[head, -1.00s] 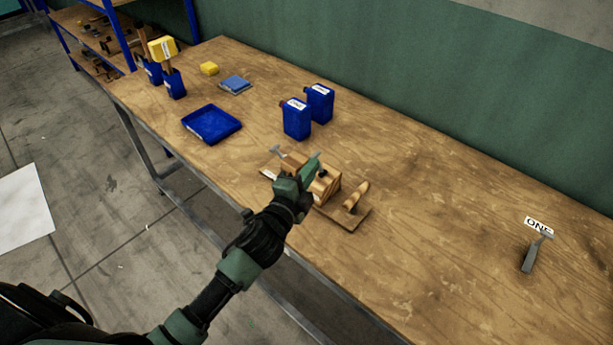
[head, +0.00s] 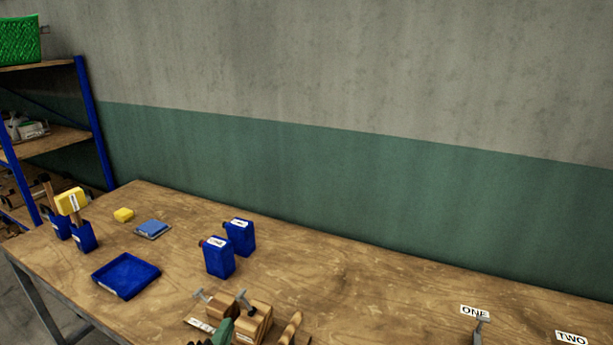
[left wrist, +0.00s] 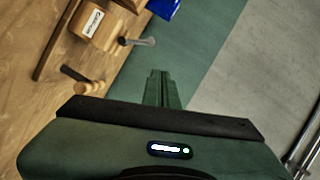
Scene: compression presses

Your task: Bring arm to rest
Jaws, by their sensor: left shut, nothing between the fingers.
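My left gripper (head: 222,333) shows at the bottom edge of the head view, just in front of a wooden press (head: 254,322) on the workbench. In the left wrist view its green fingers (left wrist: 161,87) are closed together with nothing between them. The press's wooden block (left wrist: 97,22), a grey metal handle (left wrist: 138,42) and a wooden knob (left wrist: 90,88) show left of the fingers there, apart from them. Most of the left arm is below the head view.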

